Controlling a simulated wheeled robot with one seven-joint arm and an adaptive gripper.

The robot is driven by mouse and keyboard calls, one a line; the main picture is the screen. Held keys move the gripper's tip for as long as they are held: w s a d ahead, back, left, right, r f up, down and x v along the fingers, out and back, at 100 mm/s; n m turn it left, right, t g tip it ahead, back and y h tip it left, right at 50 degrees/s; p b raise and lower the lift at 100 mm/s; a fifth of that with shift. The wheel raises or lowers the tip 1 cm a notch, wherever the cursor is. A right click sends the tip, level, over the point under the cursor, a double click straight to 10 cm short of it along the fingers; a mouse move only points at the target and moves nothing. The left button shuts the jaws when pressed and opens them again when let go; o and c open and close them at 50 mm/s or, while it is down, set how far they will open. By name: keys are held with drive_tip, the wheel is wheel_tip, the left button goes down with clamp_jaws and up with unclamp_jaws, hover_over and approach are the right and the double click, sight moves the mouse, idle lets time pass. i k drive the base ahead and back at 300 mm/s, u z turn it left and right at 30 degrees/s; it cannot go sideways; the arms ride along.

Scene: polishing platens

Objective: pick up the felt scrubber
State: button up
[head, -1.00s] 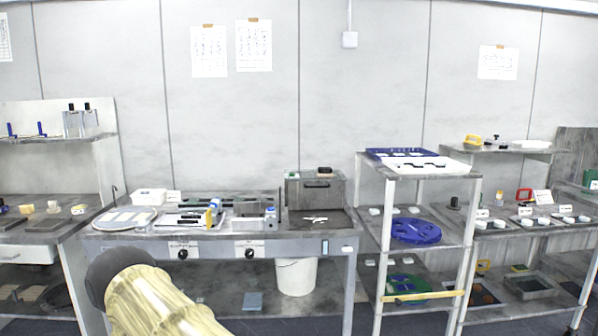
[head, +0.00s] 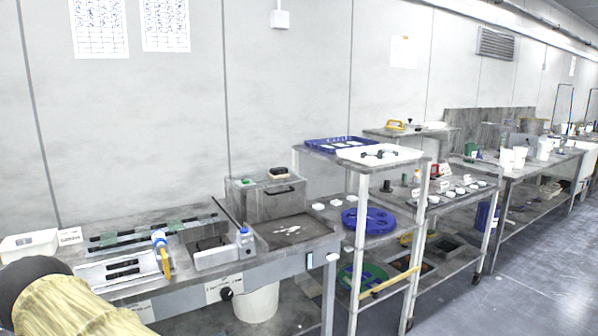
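I cannot tell for certain which thing is the felt scrubber. A small dark block (head: 279,172) lies on the lid of a grey metal box (head: 264,206) on the bench. A yellow-handled item (head: 396,125) sits on the high shelf further back. Either is too small to make out as felt. My gripper is not in view; only part of my arm shows at the lower left.
The bench (head: 190,278) holds a white box (head: 28,246) and a blue-capped bottle (head: 160,242). A rack (head: 358,230) with a blue tray (head: 340,144) and a blue disc (head: 368,220) stands to the right. Open floor (head: 530,275) lies at the far right.

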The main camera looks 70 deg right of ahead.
sight(275, 173)
drive_tip(key=z, duration=0.75)
drive_tip(key=i, duration=0.85)
drive_tip(key=z, duration=0.95)
